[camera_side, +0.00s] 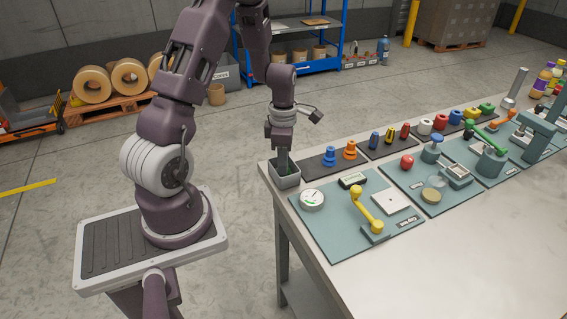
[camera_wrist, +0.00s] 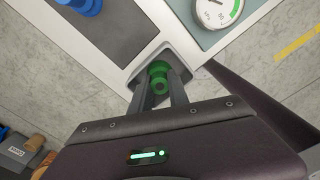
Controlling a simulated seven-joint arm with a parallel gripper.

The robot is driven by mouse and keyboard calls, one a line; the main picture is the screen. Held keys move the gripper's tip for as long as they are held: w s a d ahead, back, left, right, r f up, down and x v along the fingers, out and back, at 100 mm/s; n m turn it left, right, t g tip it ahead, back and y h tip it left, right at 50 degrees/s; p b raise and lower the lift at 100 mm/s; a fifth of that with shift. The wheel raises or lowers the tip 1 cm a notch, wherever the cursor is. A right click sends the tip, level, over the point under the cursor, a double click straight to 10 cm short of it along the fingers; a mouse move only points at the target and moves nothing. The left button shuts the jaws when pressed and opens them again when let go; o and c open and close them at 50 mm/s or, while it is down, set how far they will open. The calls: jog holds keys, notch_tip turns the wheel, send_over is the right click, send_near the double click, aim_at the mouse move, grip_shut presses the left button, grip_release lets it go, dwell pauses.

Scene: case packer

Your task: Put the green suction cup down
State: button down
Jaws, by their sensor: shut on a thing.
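The green suction cup (camera_wrist: 160,80) is between the two fingers of my gripper (camera_wrist: 160,92) in the wrist view. The fingers are shut on it. The gripper and cup are at a small grey bin (camera_side: 287,181) at the near left corner of the table in the side view. In the wrist view the bin's pale rim (camera_wrist: 143,63) is just around and beyond the cup. The bin walls hide most of the cup in the side view. I cannot tell whether the cup touches the bin floor.
A dark mat (camera_side: 318,167) with a blue suction cup (camera_side: 329,156) and an orange one (camera_side: 350,150) lies right of the bin. A round gauge (camera_side: 312,199) and a yellow lever (camera_side: 366,210) sit on a teal mat in front. The table's front right is clear.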

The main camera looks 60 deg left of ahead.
jog(key=shift+f, duration=0.2)
jog(key=c, duration=1.5)
grip_release()
jog(key=shift+c, duration=0.2)
notch_tip(320, 180, up, 12)
jog(key=r, duration=0.1)
jog(key=d+r+m+t, duration=0.2)
jog(key=d+r+m, duration=0.4)
jog(key=d+m, duration=0.1)
jog(key=s+d+r+m+t, duration=0.1)
jog(key=s+d+r+m, duration=0.2)
jog(key=s+d+m, duration=0.3)
jog(key=s+d+r+m+t, duration=0.2)
jog(key=s+d+m, duration=0.5)
jog(key=m, duration=1)
jog(key=shift+s+d+r+t, duration=0.15)
jog(key=shift+s+r+t, duration=0.2)
jog(key=shift+r, duration=0.45)
